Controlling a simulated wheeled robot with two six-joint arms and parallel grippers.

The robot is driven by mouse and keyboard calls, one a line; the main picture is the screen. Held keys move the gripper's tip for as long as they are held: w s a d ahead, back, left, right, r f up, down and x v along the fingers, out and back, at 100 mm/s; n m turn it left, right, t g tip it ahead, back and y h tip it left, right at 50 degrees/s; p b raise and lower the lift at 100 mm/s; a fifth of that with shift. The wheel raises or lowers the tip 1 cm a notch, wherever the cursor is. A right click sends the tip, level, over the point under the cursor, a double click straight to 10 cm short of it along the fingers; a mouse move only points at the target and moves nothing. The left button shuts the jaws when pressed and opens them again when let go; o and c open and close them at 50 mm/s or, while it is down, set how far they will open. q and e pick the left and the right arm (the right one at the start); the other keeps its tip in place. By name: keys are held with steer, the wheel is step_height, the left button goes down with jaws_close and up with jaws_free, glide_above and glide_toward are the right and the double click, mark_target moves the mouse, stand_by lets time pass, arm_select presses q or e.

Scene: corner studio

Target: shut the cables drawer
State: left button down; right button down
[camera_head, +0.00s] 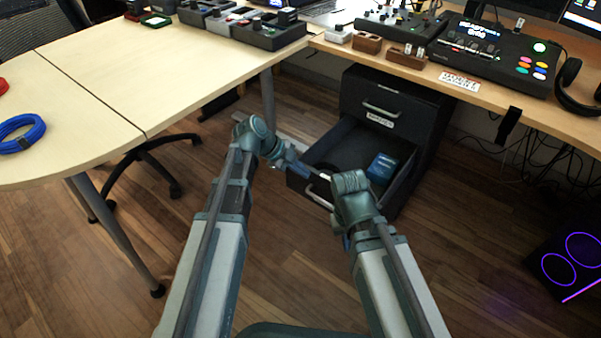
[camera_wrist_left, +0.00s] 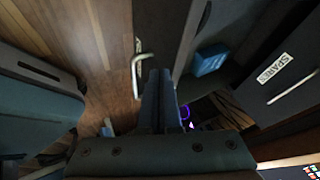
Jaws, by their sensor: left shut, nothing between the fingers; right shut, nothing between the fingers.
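The open lower drawer (camera_head: 398,188) of the black cabinet is pulled out towards me, with a blue box (camera_head: 382,168) inside. I take it as the cables drawer; its own label is not readable. Its pale handle (camera_head: 319,198) is on the front panel, and the handle also shows in the left wrist view (camera_wrist_left: 137,75). My left gripper (camera_head: 300,168) is shut and empty at the drawer's front; its fingers (camera_wrist_left: 159,98) appear close beside the handle, contact unclear. My right gripper (camera_head: 352,192) is shut and empty near the front's right end, its fingertips mostly hidden by its wrist.
The closed upper drawer (camera_head: 381,108) reads SPARES in the left wrist view (camera_wrist_left: 274,68). The desk (camera_head: 350,52) overhangs the cabinet. A table (camera_head: 110,75) stands at left, its leg (camera_head: 118,235) near my left arm.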

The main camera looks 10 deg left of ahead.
arm_select(q)
steer(key=w+d, duration=0.7)
steer(key=w, duration=0.4)
steer(key=w+d, duration=0.6)
steer(key=w, duration=0.6)
steer(key=shift+w+d, duration=0.3)
steer(key=shift+d, duration=0.05)
